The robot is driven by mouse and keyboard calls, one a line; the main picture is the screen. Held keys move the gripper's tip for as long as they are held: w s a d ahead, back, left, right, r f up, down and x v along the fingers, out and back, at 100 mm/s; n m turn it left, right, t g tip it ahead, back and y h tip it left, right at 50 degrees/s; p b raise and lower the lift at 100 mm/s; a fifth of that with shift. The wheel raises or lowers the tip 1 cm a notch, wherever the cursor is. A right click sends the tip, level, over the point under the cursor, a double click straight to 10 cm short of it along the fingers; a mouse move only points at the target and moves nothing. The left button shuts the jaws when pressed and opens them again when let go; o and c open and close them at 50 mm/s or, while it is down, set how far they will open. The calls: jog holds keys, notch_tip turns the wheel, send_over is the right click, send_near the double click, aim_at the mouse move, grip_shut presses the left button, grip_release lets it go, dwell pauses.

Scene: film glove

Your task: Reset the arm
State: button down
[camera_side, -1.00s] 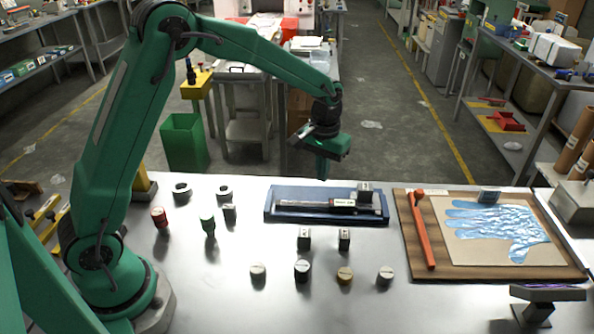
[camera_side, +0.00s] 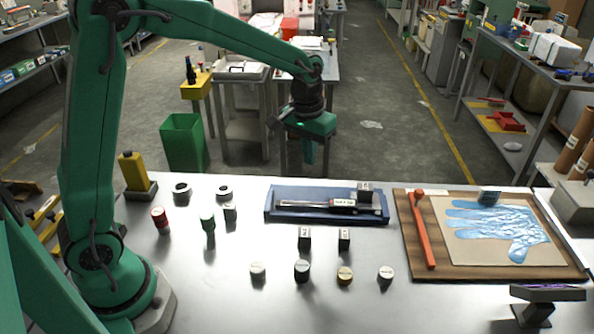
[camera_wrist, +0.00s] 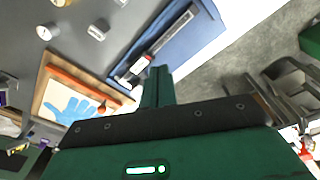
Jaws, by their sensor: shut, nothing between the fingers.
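My gripper (camera_side: 307,152) hangs in the air beyond the far edge of the steel table, pointing down. Its fingers are together and hold nothing. In the wrist view, the shut fingers (camera_wrist: 158,86) show at the centre, with the table at upper left. A blue film glove (camera_side: 497,224) lies flat on a tan sheet on a brown wooden board (camera_side: 414,262). It also shows in the wrist view (camera_wrist: 70,108). An orange-red bar tool (camera_side: 422,232) lies on the board's left side.
A blue tray (camera_side: 275,213) with a pen-like tool stands at the table's back middle. Several small blocks and round pieces (camera_side: 302,270) stand in front of it. A yellow bottle (camera_side: 133,170) stands at the back left. The air around my gripper looks clear.

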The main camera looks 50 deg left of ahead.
jog(key=s+a+r+m+t, duration=0.1)
jog(key=s+r, duration=0.3)
jog(key=s, duration=0.7)
jog(key=s+a+r+m+t, duration=0.1)
jog(key=s+r+t, duration=0.2)
jog(key=s, duration=0.8)
jog(key=shift+s+r+t, duration=0.3)
jog(key=shift+s+r, duration=0.05)
jog(key=shift+r, duration=0.55)
